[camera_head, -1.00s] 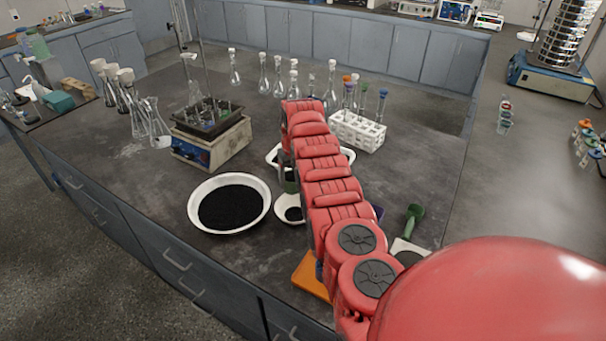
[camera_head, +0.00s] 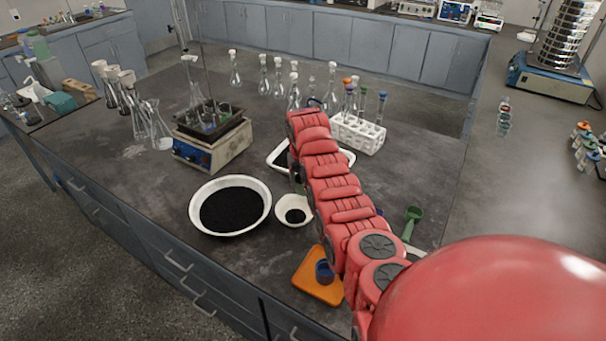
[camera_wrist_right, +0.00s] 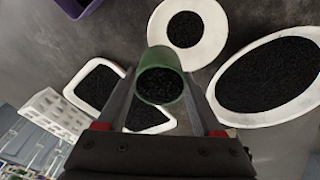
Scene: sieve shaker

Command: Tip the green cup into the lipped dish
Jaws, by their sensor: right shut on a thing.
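In the right wrist view the green cup (camera_wrist_right: 165,58) is between the two fingers of my right gripper (camera_wrist_right: 164,85), which is shut on it. Black grains show inside its mouth, which faces the camera; its exact tilt is unclear. In the head view my red right arm hides the gripper and most of the cup. A small round white dish (camera_head: 281,217) holds a little black material; it also shows in the right wrist view (camera_wrist_right: 222,22), beyond the cup. I cannot tell for sure whether this is the lipped dish. My left gripper is not in view.
A large white bowl (camera_head: 262,192) of black grains stands left of the small dish. A white rectangular tray (camera_head: 275,163) with black material lies behind my arm. A blue cup (camera_head: 324,272) stands on an orange mat (camera_head: 312,290). A white rack (camera_head: 357,133) and flasks stand behind.

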